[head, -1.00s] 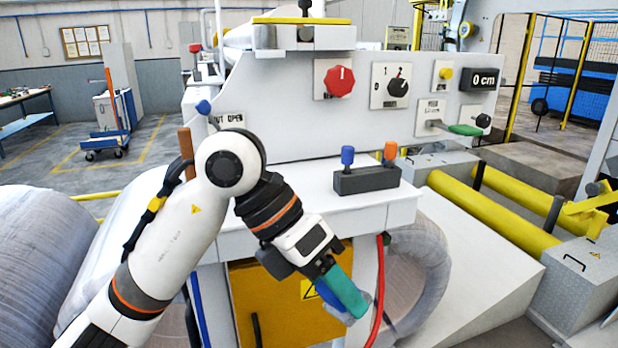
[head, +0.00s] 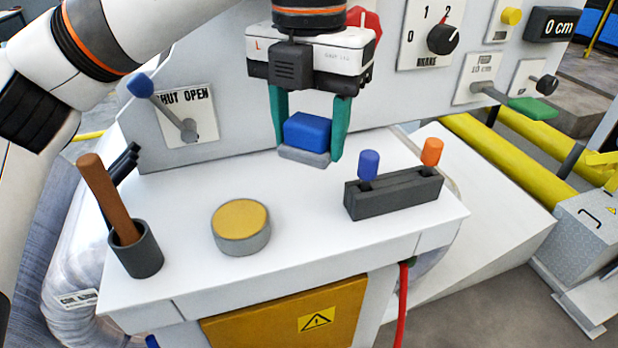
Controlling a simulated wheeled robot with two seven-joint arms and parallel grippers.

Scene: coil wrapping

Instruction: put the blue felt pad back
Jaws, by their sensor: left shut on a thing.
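The blue felt pad (head: 308,131) is a small blue block with a grey layer under it. My left gripper (head: 308,140) comes down from above with its two green fingers on either side of the pad. It is shut on the pad. The pad is over the back middle of the white shelf (head: 290,275). I cannot tell whether its grey underside touches the shelf. My right gripper is not in view.
A yellow-topped grey tin (head: 240,227) stands front left of the pad. A dark cup (head: 136,252) with a brown handle is at the shelf's left end. A dark block (head: 393,192) with blue and orange knobs is to the right. Levers stick out from the panel behind.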

